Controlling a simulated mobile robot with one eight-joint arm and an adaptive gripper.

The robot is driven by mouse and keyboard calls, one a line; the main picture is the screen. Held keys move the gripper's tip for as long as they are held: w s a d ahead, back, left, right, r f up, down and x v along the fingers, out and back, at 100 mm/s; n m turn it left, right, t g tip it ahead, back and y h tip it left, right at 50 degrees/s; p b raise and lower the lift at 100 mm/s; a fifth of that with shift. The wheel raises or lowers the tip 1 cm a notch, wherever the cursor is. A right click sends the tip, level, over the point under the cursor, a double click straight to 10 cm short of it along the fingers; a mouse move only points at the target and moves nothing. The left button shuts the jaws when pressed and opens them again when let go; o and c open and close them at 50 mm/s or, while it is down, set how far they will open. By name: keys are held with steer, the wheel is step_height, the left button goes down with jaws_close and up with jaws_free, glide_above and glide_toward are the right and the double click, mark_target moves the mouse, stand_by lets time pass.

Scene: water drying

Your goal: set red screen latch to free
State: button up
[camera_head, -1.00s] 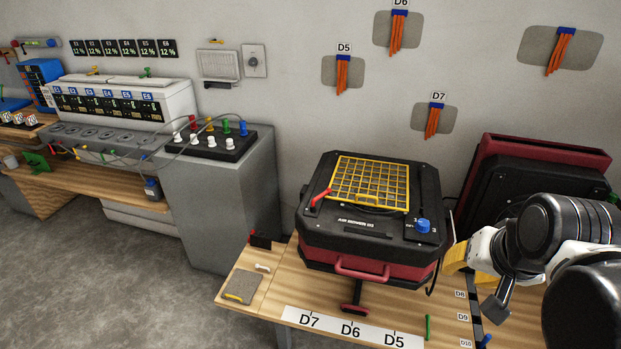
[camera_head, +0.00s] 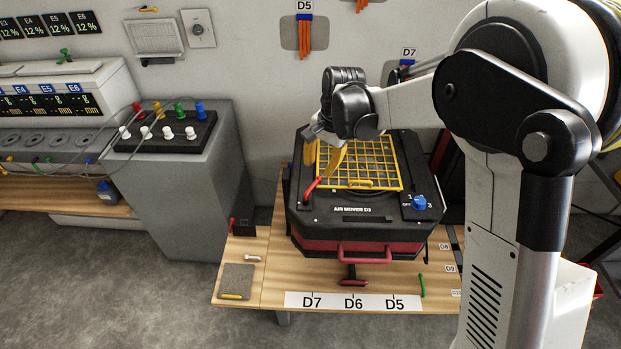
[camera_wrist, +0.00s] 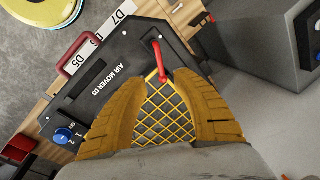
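The red screen latch (camera_head: 313,186) is a small lever at the left front corner of the yellow screen (camera_head: 372,176), on top of the black and red air mover (camera_head: 345,222). In the wrist view the red latch (camera_wrist: 160,62) stands just beyond the fingertips, roughly in line with the gap between them. My gripper (camera_head: 327,163) has yellow fingers pointing down over the left side of the screen, close to the latch. In the wrist view my gripper (camera_wrist: 158,84) is open, with the screen mesh showing between its fingers. I cannot tell whether a finger touches the latch.
A blue knob (camera_head: 419,202) sits on the air mover's right front. A red handle (camera_head: 364,254) sticks out in front. The wooden table (camera_head: 275,270) holds a grey pad (camera_head: 236,280) and a green stick (camera_head: 422,285). A grey cabinet (camera_head: 190,190) stands to the left.

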mark_target(314, 185)
steer(key=f, duration=0.2)
steer(key=a+f+b, duration=0.1)
steer(key=f, duration=0.2)
steer(key=w+f+b, duration=0.1)
steer(key=f, duration=0.2)
steer(key=shift+a+f, duration=0.15)
steer(key=shift+a, duration=0.05)
steer(key=shift+c, duration=0.5)
jaws_close()
